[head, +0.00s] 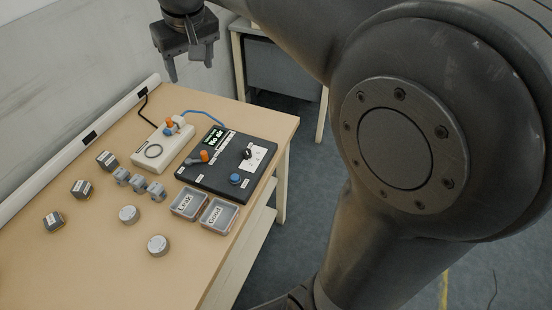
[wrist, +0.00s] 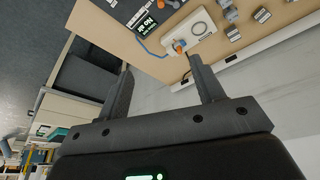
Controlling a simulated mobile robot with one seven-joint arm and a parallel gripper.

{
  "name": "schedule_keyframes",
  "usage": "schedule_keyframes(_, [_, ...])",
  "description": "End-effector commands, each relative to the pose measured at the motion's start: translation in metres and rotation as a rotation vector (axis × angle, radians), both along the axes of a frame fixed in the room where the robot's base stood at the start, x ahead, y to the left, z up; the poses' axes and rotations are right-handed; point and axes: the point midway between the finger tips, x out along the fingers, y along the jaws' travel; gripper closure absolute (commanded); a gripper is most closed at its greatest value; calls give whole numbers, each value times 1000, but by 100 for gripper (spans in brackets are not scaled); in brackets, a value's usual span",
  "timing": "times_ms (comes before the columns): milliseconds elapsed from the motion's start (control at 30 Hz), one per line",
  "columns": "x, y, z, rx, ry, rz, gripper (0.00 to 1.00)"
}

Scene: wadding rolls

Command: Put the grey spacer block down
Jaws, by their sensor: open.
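My gripper (head: 189,68) is open and empty, high above the far end of the table. In the wrist view its two fingers (wrist: 160,70) stand apart with nothing between them. Three dark grey blocks with pale labels rest on the table at the left: a far one (head: 107,160), a middle one (head: 82,189) and a near one (head: 53,221). I cannot tell which, if any, is the spacer block. Several lighter grey fittings (head: 138,183) stand in a row beside them.
A white fixture (head: 143,157) with a ring and blue hose stands near the far end. Beside it lies a black panel (head: 215,180) reading "No air". Trays marked Leak (head: 189,204) and Good (head: 219,215) and two round discs (head: 129,214) sit nearer. The table's near left is clear.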

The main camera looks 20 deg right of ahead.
Motion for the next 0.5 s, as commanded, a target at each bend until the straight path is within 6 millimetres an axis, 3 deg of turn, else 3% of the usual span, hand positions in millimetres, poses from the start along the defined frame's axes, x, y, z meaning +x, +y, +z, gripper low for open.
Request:
schedule_keyframes(33, [-19,-12,0,5,-15,-23,38])
schedule_keyframes(267, [-97,-52,-20,25,-69,-115,38])
schedule_keyframes(500, [-174,-81,-61,45,-126,-208,38])
